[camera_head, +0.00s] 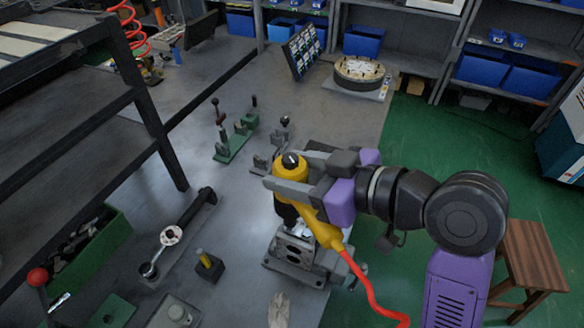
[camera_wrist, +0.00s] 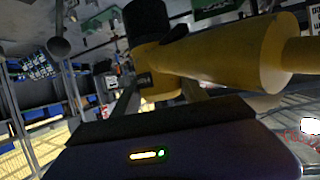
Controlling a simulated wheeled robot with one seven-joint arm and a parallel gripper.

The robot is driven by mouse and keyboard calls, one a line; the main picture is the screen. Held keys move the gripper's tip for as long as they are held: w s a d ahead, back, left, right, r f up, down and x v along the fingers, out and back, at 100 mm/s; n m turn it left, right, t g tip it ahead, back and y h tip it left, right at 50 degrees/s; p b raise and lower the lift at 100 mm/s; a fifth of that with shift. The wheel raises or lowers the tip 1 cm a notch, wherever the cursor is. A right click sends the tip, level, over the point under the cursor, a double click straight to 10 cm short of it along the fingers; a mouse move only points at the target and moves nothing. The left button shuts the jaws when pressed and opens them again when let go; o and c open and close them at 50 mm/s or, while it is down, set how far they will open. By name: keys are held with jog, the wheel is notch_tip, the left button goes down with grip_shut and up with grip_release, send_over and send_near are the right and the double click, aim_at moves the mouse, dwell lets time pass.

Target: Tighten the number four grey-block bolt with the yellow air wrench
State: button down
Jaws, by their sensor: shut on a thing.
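My gripper (camera_head: 290,180) is shut on the yellow air wrench (camera_head: 313,216) and holds it over the grey block (camera_head: 294,251). The wrench's dark nose points down at the top of the block. I cannot tell whether it touches a bolt. The bolts and any numbers on the block are too small or hidden behind the wrench. A red hose (camera_head: 372,295) runs from the wrench's handle to the lower right. In the wrist view the wrench (camera_wrist: 215,62) fills the upper middle, close to the camera.
The grey block stands near the right edge of the metal bench (camera_head: 225,268). A green clamp fixture (camera_head: 232,146), a small black block with a yellow pin (camera_head: 208,265) and a dark bar tool (camera_head: 180,232) lie to the left. A wooden stool (camera_head: 530,262) stands on the green floor.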

aim_at(292, 159)
jog(key=shift+f+b, duration=0.8)
jog(key=shift+f, duration=0.5)
dwell(4.1)
jog(key=shift+r, duration=0.2)
dwell(0.7)
jog(key=shift+r+p, duration=1.95)
jog(key=shift+r, duration=0.2)
jog(key=shift+r+p, duration=0.5)
jog(key=shift+r, duration=0.85)
